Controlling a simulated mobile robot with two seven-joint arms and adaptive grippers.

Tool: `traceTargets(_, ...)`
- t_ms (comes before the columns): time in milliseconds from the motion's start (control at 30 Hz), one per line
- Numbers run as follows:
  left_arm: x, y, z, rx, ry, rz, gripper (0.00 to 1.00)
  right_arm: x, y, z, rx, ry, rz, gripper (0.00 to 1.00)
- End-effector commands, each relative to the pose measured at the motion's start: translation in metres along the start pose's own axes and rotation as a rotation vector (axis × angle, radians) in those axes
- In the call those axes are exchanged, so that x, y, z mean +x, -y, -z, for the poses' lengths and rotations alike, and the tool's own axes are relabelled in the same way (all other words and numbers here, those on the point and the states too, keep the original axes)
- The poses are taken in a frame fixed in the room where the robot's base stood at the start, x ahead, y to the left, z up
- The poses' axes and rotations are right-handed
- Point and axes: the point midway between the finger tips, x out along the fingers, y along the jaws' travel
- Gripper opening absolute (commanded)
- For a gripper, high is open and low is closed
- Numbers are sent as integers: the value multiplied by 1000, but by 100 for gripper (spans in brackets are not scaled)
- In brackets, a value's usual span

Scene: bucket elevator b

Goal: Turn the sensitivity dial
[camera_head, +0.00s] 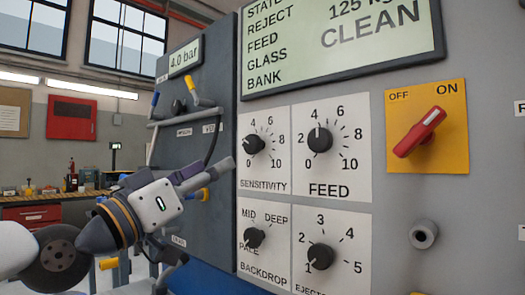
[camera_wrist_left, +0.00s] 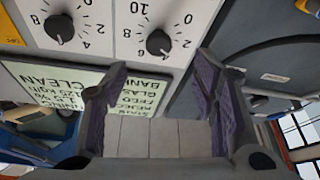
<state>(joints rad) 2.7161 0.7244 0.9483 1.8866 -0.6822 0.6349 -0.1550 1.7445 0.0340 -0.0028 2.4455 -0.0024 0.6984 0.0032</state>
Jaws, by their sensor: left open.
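The sensitivity dial (camera_head: 254,145) is a black round knob on a white scale plate marked 0 to 10, at the left of the grey panel. In the head view its pointer looks turned to the upper left; the exact value is too small to read. It also shows upside down in the left wrist view (camera_wrist_left: 158,42), beyond the gap between the fingers. My left gripper (camera_head: 219,178) is open and empty, just left of and slightly below the dial, apart from it. In the left wrist view the gripper (camera_wrist_left: 162,65) has its fingers spread wide. My right gripper is out of view.
The feed dial (camera_head: 320,139) is close on the right, with the backdrop dial (camera_head: 254,238) and ejector dial (camera_head: 320,257) below. A red switch (camera_head: 420,132) sits on a yellow plate. A display (camera_head: 340,40) is above. Yellow-handled valves (camera_head: 203,91) and pipes are at the left.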

Motion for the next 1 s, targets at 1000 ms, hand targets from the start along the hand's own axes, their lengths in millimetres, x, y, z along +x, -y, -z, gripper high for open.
traceTargets(1000,116,-1,0,0,0,-1,22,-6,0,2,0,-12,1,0)
